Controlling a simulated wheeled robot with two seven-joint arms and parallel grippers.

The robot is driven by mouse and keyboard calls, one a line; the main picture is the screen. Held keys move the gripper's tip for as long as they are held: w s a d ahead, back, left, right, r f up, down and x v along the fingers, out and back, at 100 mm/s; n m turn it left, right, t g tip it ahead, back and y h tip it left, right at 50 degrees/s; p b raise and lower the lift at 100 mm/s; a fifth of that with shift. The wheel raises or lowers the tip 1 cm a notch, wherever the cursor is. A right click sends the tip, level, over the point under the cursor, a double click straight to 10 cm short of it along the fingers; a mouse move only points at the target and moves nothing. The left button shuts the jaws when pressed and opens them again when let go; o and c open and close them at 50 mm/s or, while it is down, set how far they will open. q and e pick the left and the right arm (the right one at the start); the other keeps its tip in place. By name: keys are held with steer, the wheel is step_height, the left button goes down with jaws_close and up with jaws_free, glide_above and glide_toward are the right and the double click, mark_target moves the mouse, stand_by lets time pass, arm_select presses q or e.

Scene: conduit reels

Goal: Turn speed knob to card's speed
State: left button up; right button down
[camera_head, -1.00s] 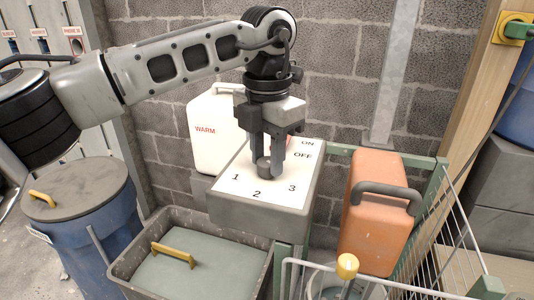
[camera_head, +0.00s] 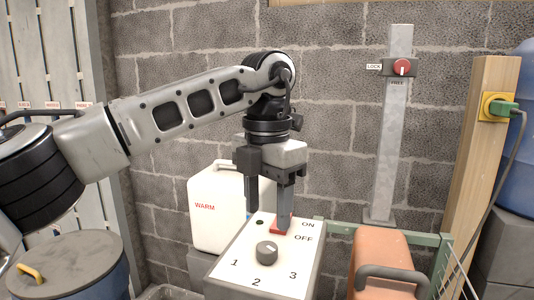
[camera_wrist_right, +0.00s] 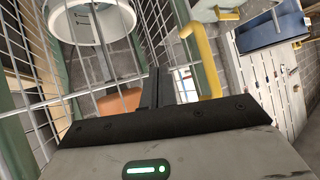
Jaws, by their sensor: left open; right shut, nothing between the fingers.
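The speed knob (camera_head: 266,252), a dark grey round dial, sits on the white top of the control box (camera_head: 245,272), with 1, 2 and 3 printed in front of it. A pale mark shows on the knob; I cannot read its setting surely. My left gripper (camera_head: 268,212) is open and empty, pointing down behind the knob and clear of it. Its right finger is over or against a red switch (camera_head: 278,231) near ON and OFF; contact is unclear. My right gripper (camera_wrist_right: 163,85) is shut and empty in the right wrist view. I see no speed card.
A white WARM canister (camera_head: 212,212) stands behind the box. An orange canister (camera_head: 383,255) is to the right. A post carries a red LOCK/FREE knob (camera_head: 402,67). A wooden post holds a yellow socket (camera_head: 494,106). Wire mesh (camera_wrist_right: 40,95) surrounds the right gripper.

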mark_target(267, 246)
arm_select(q)
step_height(267, 246, up, 10)
steer(key=p, duration=0.1)
steer(key=shift+f, duration=0.25)
arm_select(e)
steer(key=shift+s+d+r, duration=0.1)
steer(key=shift+s+d, duration=0.05)
